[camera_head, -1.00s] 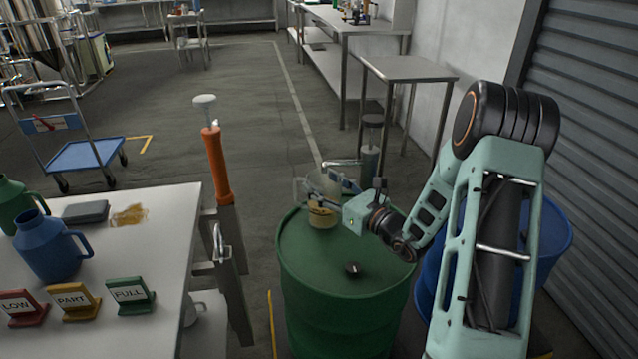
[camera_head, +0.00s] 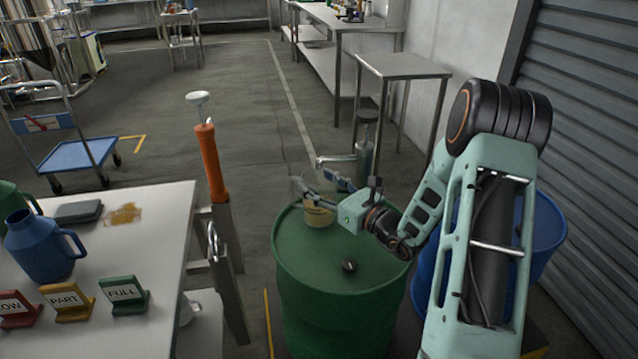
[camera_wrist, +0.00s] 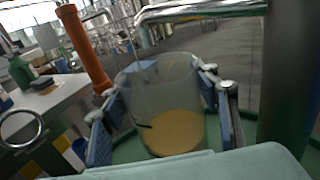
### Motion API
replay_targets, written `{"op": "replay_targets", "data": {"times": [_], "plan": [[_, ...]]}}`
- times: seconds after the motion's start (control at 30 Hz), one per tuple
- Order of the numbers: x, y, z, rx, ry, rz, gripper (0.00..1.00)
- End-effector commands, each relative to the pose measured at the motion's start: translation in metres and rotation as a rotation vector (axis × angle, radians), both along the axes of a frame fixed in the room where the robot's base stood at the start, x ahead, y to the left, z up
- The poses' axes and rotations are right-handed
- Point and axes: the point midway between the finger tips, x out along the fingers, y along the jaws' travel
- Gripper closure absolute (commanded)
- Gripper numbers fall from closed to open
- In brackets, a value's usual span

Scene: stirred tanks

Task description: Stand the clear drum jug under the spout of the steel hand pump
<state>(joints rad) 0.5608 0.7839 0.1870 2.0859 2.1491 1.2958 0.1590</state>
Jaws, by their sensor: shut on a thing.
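The clear drum jug (camera_wrist: 160,95) has an amber layer at its bottom (camera_wrist: 172,132). My gripper (camera_wrist: 157,82) is shut on it, with a finger on each side. In the head view, the jug (camera_head: 319,213) is upright over the green drum's top, partly behind my gripper (camera_head: 322,188). I cannot tell whether it touches the drum. The steel hand pump (camera_head: 364,158) stands behind, its spout (camera_head: 335,159) reaching left. In the wrist view the spout (camera_wrist: 205,12) crosses above and beyond the jug's rim, its outlet near the far side. I cannot tell the exact gap.
The green drum (camera_head: 335,300) has a dark cap (camera_head: 348,265) on top. A blue drum (camera_head: 548,235) is on the right. An orange pump (camera_head: 211,165) stands left, beside a white table (camera_head: 150,225) with blue and green jugs and signs.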

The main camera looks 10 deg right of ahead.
Motion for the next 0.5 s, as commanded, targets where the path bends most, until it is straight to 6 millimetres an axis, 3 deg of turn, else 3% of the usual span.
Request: {"op": "replay_targets", "data": {"times": [0.27,0.3,0.5], "plan": [[0.0003,0.0000,-0.0036,0.001,-0.003,0.000,0.97],[0.0004,0.0000,-0.0036,0.001,-0.003,0.000,0.43],[0.0002,0.0000,-0.0035,0.000,-0.002,0.000,0.24]]}}
